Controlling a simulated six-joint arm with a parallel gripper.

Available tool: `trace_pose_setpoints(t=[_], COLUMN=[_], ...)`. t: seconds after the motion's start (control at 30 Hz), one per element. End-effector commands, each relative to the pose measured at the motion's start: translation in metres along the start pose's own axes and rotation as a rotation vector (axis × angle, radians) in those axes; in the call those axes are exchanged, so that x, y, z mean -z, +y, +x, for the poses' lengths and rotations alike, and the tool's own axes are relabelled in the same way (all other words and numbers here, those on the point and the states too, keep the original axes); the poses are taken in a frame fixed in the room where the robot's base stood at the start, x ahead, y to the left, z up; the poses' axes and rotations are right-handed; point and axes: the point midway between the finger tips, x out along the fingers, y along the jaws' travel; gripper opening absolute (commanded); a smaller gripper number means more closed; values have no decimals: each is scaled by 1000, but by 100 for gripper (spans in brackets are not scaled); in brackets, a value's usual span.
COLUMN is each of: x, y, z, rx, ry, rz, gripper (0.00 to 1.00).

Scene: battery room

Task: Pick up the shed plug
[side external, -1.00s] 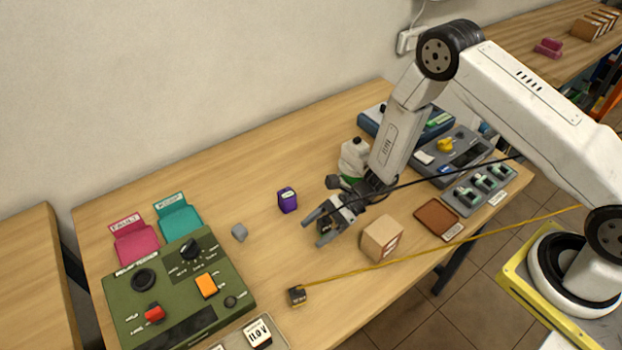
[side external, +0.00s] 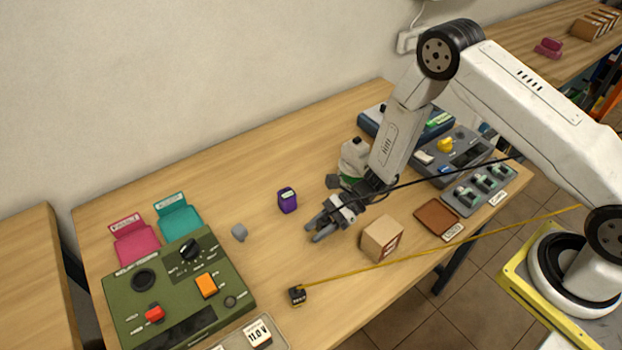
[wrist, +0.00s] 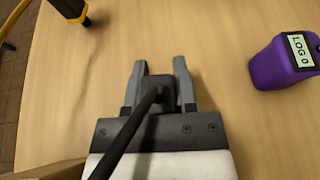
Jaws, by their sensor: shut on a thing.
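A dark plug (wrist: 157,86) on a black cable (wrist: 127,134) sits between the two grey fingers of my gripper (wrist: 160,66) in the wrist view. The fingers are closed against its sides. No label on it is readable, so I cannot confirm that it is the shed plug. In the side view my gripper (side external: 316,234) points down-left, low over the wooden table. I cannot tell whether the plug touches the table. A second dark plug (side external: 298,296), on a yellow cable (side external: 385,265), lies apart near the front edge; its small label is unreadable.
A purple block (side external: 287,200) stands left of my gripper, a cardboard box (side external: 382,239) close on the right. A white jug (side external: 354,158) is behind. Bare table lies between.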

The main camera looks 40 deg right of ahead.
Motion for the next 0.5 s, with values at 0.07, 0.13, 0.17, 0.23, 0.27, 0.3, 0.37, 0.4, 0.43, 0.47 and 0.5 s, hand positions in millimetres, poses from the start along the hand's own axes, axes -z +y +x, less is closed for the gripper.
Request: trace_pose_setpoints(t=[0.07, 0.13, 0.17, 0.23, 0.27, 0.3, 0.37, 0.4, 0.43, 0.47, 0.5], x=[-2, -5, -6, -10, -13, -16, -22, -26, -29, -31, -34], y=[0, 0, 0, 0, 0, 0, 0, 0, 0, 2, 6], z=[-1, -2, -2, -4, -5, -6, -9, -10, -12, -14, -17], rx=[0, 0, 0, 0, 0, 1, 1, 0, 0, 1, 0], ry=[0, 0, 0, 0, -1, -1, -1, -1, -1, -1, -1], rz=[-1, 0, 0, 0, -1, -1, -2, -2, -3, -1, 0], gripper=[0, 0, 0, 0, 0, 0, 0, 0, 0, 0, 0])
